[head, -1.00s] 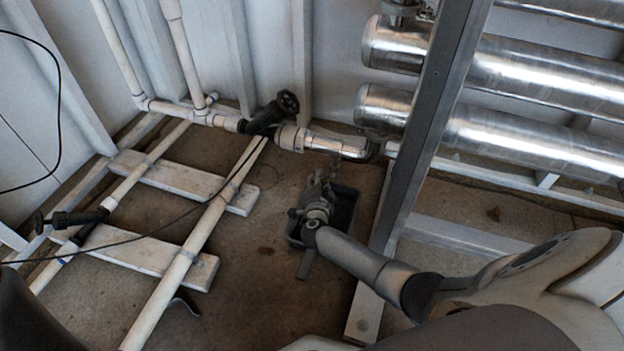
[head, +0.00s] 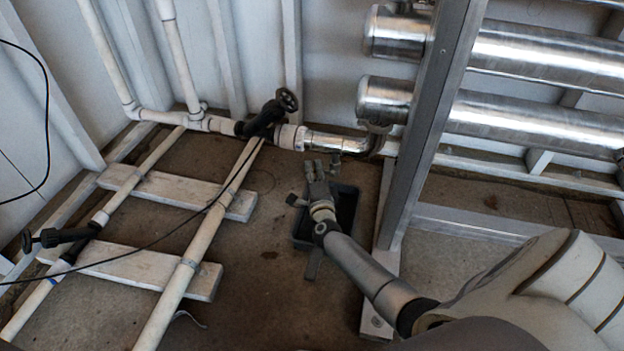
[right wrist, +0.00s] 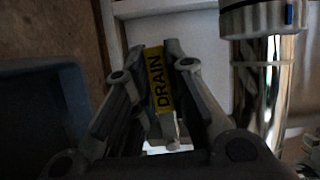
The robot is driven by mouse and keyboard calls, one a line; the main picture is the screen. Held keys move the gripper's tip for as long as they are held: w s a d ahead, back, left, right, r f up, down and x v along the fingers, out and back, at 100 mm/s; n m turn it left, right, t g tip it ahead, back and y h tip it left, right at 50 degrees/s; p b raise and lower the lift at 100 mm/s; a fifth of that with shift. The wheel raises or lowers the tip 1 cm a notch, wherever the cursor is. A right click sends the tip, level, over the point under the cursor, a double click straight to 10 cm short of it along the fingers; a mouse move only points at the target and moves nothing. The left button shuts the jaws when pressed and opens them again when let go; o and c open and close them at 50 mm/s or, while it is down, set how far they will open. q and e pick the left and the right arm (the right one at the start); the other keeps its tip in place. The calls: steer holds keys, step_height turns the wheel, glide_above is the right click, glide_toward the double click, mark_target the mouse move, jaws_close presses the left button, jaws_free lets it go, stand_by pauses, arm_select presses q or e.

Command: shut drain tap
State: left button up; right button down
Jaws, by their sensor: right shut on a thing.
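The drain tap (head: 336,163) is a small fitting under the shiny metal pipe (head: 335,144) near the wall. In the right wrist view a yellow label reading DRAIN (right wrist: 157,80) lies between my fingers, with a small pale metal part below it. My right gripper (head: 315,168) reaches the tap from below in the head view and also shows in the right wrist view (right wrist: 158,60). It is shut on the tap's labelled part. The fingers hide much of the tap, so its handle's angle cannot be told. My left gripper is not in view.
A dark tray (head: 345,212) lies on the floor under my right gripper. A black valve (head: 272,112) sits on the white pipe to the left. A grey upright post (head: 430,130) and large steel cylinders (head: 540,125) stand to the right.

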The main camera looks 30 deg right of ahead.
steer(key=shift+m+b, duration=0.3)
steer(key=shift+m, duration=0.1)
steer(key=shift+r, duration=0.15)
steer(key=c, duration=1.4)
jaws_free()
steer(key=shift+r, duration=0.1)
